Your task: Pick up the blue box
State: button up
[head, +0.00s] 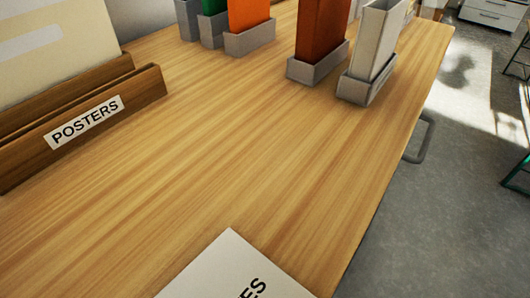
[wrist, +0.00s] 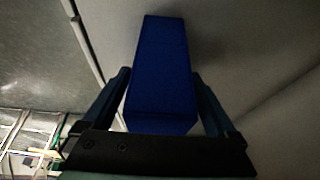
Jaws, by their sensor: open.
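The blue box (wrist: 160,95) shows in the wrist view as a long dark-blue block. It runs from the top middle down to the dark bar of my gripper. My gripper (wrist: 160,74) is open, with one finger at the left side of the box and one at the right. The box lies between the fingers in the picture. I cannot tell whether either finger touches it. The lower end of the box is hidden behind the gripper's bar. Neither the blue box nor my gripper shows in the head view.
In the head view, a wooden table (head: 215,150) has a wide clear middle. A wooden holder labelled POSTERS (head: 100,115) stands at left. Grey holders with green, orange, brown-red and white boards (head: 377,38) stand at the back. A white labelled board (head: 225,275) is at the front.

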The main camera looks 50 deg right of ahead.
jog(key=d, duration=0.2)
jog(key=d+f+b, duration=0.1)
jog(key=shift+w+d+b, duration=0.15)
jog(key=shift+d+b, duration=0.15)
jog(key=shift+d, duration=0.05)
jog(key=shift+d+f, duration=0.1)
jog(key=shift+f, duration=0.25)
dwell(0.3)
grip_shut()
dwell(0.4)
